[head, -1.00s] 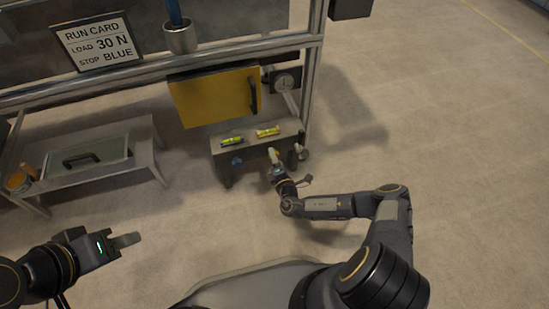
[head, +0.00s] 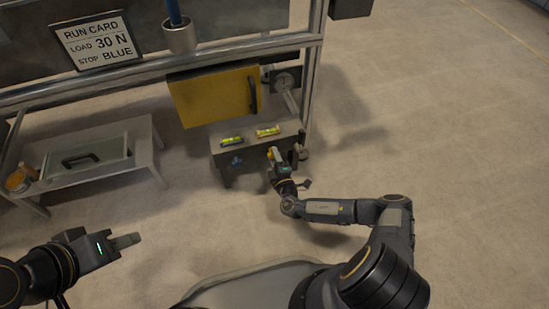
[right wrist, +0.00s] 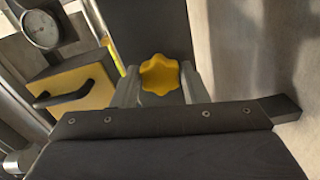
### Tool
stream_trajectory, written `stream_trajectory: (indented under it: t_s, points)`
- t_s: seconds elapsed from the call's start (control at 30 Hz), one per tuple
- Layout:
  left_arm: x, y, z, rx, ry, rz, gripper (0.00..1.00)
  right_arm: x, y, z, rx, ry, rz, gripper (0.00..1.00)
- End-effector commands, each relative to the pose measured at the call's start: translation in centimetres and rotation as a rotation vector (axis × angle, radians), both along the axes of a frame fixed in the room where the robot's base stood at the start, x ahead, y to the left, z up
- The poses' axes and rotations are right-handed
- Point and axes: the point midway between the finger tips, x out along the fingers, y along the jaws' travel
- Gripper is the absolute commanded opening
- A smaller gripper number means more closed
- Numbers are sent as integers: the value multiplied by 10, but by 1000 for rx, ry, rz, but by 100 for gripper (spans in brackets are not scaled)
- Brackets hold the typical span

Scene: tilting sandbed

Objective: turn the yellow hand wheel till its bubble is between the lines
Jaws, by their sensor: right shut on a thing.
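The yellow hand wheel (right wrist: 160,74) is a lobed knob on the front of the small dark stand, and it also shows in the head view (head: 269,152). My right gripper (right wrist: 160,86) is shut on it, one finger on each side; it also shows in the head view (head: 273,157). Above the wheel, the yellow level vial (head: 268,132) lies on the stand's top; its bubble is too small to read against the lines. My left gripper (head: 126,240) is held away at the lower left, with nothing visible in it; its finger gap cannot be made out.
A green level vial (head: 232,141) and a blue hand wheel (head: 236,161) are to the left on the same stand (head: 222,151). A yellow door (head: 210,95) with a dark handle and a dial gauge (head: 285,80) are above. A low table (head: 143,155) stands left. Floor at right is clear.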

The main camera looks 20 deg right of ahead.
Motion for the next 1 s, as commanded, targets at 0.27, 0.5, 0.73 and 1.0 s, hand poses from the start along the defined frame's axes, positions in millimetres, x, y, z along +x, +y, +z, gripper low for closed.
stream_trajectory:
  t_s: [0.27,0.5,0.73,1.0]
  points:
    - [0,0,0,0,0,0,36,-2,2,-2,1,3,5,45]
    - [0,0,0,0,0,0,36,-1,1,-1,-1,2,2,61]
    - [0,0,3,0,0,0,36,-6,0,0,-1,3,1,61]
    - [0,0,22,0,0,0,36,-49,-1,2,0,4,1,61]
